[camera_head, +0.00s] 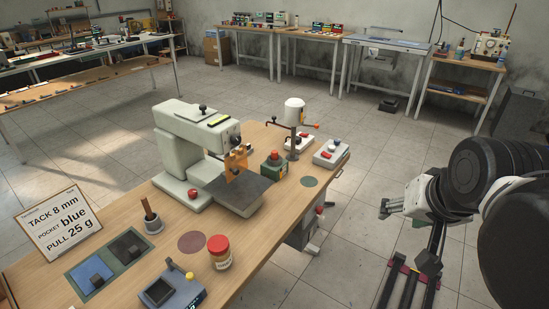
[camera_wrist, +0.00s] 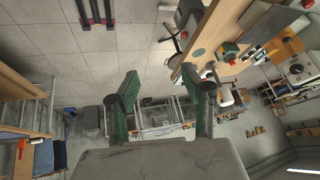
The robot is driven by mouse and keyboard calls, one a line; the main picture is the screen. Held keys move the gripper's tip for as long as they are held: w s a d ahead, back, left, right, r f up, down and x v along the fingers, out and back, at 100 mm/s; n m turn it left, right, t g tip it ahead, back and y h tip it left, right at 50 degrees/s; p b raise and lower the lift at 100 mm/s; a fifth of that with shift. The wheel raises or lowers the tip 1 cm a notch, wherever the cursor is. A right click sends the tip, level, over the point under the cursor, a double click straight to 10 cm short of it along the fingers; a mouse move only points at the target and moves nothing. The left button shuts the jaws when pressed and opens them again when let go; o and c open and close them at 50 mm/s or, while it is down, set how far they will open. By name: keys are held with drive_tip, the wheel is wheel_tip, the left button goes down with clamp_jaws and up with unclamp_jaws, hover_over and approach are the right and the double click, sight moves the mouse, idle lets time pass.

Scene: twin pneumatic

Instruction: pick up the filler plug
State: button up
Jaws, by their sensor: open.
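I cannot tell surely which thing is the filler plug; no part is clearly recognisable as it. A pale machine (camera_head: 179,142) with a dark knob (camera_head: 203,109) on top stands on the wooden workbench (camera_head: 130,200). A green box with a red knob (camera_head: 273,168) stands right of it. A white canister (camera_head: 295,112) stands on a post behind that box. My gripper (camera_head: 384,208) is off the bench's right side, over the floor, apart from everything. In the wrist view, my gripper (camera_wrist: 168,84) has its two green fingers spread with nothing between them.
A red-lidded jar (camera_head: 219,252), a scale (camera_head: 171,293), a cup with a brush (camera_head: 152,223), blue and black pockets (camera_head: 108,263) and a sign (camera_head: 60,225) occupy the bench's near part.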

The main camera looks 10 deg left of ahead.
drive_tip(key=w+a+r+m+g+y, duration=0.1)
drive_tip(key=w+a+r+m, duration=0.15)
drive_tip(key=w, duration=0.35)
drive_tip(key=w+a+r+m, duration=0.1)
drive_tip(key=w+r+m, duration=0.1)
drive_tip(key=w+r, duration=0.3)
drive_tip(key=m+g+y+p, duration=0.1)
drive_tip(key=m+g+y, duration=0.3)
drive_tip(key=m, duration=1)
hover_over(275, 151)
drive_tip(key=s+d, duration=0.2)
drive_tip(key=d, duration=0.3)
wheel_tip(275, 151, down, 15)
drive_tip(key=h, duration=0.1)
drive_tip(key=shift+g, duration=0.4)
drive_tip(key=x, duration=1.4)
drive_tip(key=shift+w+d+f, duration=0.1)
drive_tip(key=shift+w+f, duration=0.05)
drive_tip(key=shift+w, duration=0.25)
clamp_jaws()
